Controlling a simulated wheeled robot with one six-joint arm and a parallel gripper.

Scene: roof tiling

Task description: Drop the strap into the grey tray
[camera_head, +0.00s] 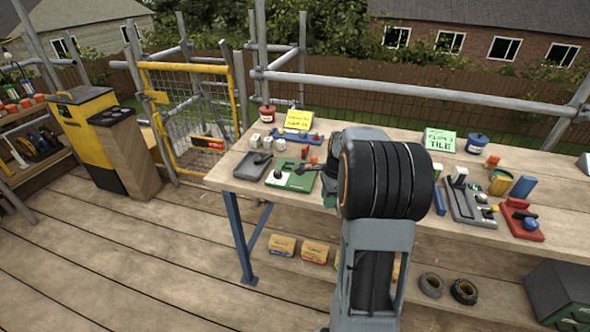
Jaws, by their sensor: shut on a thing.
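A shallow dark grey tray (254,166) lies at the left end of the wooden bench, and its inside looks empty. A second grey tray (462,207), divided and with small items in it, lies right of my arm. I cannot make out the strap; no thing in view is clearly it. My arm stands in the middle of the picture, its thick black-ringed joint over the bench.
A green board (291,180) with small parts lies right of the dark grey tray. A red tray (522,222), a blue pot (477,143) and a yellow-rimmed bucket (500,181) stand at the right. Scaffold rails run behind the bench. The deck at left front is clear.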

